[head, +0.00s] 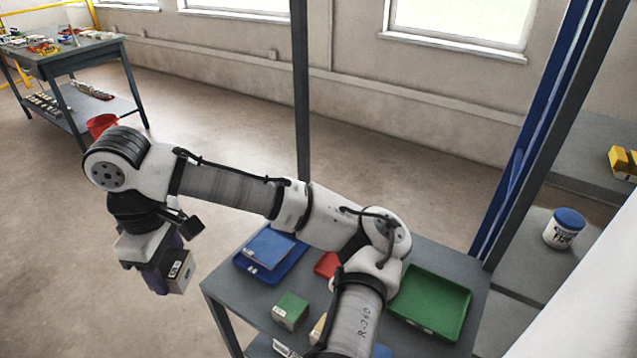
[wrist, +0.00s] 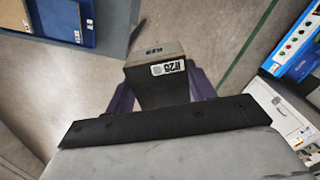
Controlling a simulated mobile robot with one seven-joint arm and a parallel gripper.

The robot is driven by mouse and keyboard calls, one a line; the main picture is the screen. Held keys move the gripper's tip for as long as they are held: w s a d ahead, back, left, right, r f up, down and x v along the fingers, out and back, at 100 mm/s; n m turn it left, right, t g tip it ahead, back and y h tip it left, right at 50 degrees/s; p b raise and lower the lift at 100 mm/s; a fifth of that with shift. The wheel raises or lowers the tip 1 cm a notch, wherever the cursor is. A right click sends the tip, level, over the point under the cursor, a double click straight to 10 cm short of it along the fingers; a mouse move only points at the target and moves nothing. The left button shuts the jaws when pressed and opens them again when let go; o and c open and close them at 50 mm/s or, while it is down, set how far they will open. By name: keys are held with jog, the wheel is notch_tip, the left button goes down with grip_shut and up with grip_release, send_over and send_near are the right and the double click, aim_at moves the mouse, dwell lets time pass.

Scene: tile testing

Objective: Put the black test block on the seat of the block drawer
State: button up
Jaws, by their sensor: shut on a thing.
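My gripper (head: 163,272) hangs at the left, off the left side of the grey table, with its purple fingers pointing down. It is shut on the black test block (head: 183,271), which carries a white label. In the wrist view the block (wrist: 158,84) sits between the purple fingers, with dark sides, a paler end face and a label reading like "R25". The floor shows behind it. At the right edge of the wrist view is a blue device with coloured buttons (wrist: 298,50) above a white unit (wrist: 280,112). I cannot tell whether either is the block drawer or where its seat is.
The grey table (head: 232,292) holds a blue tray (head: 243,265) with a blue tile, a green block (head: 290,311), a red item (head: 327,264) and a green tray (head: 431,302). A dark post rises behind. Open floor (head: 225,115) lies around my gripper.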

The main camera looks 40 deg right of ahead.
aim_at(244, 291)
jog(key=shift+w+d+f+n+b, duration=0.65)
jog(key=shift+w+d+n, duration=0.9)
jog(key=shift+d+n, duration=1.55)
jog(key=shift+w+d+f+n+b, duration=0.3)
jog(key=shift+w+d+n+b, duration=0.95)
jog(key=shift+d+n, duration=1.8)
jog(key=f+p, duration=0.1)
jog(key=f, duration=1.2)
jog(key=f+p, duration=0.1)
jog(key=f, duration=0.6)
jog(key=shift+w+a+p, duration=0.1)
jog(key=shift+w+p, duration=0.2)
jog(key=shift+p, duration=0.05)
jog(key=shift+f, duration=0.1)
jog(key=shift+f, duration=0.15)
jog(key=o, duration=1.3)
jog(key=shift+o, duration=0.3)
notch_tip(244, 291, up, 12)
jog(key=b, duration=0.1)
jog(key=shift+r+b, duration=0.25)
jog(key=shift+b, duration=0.15)
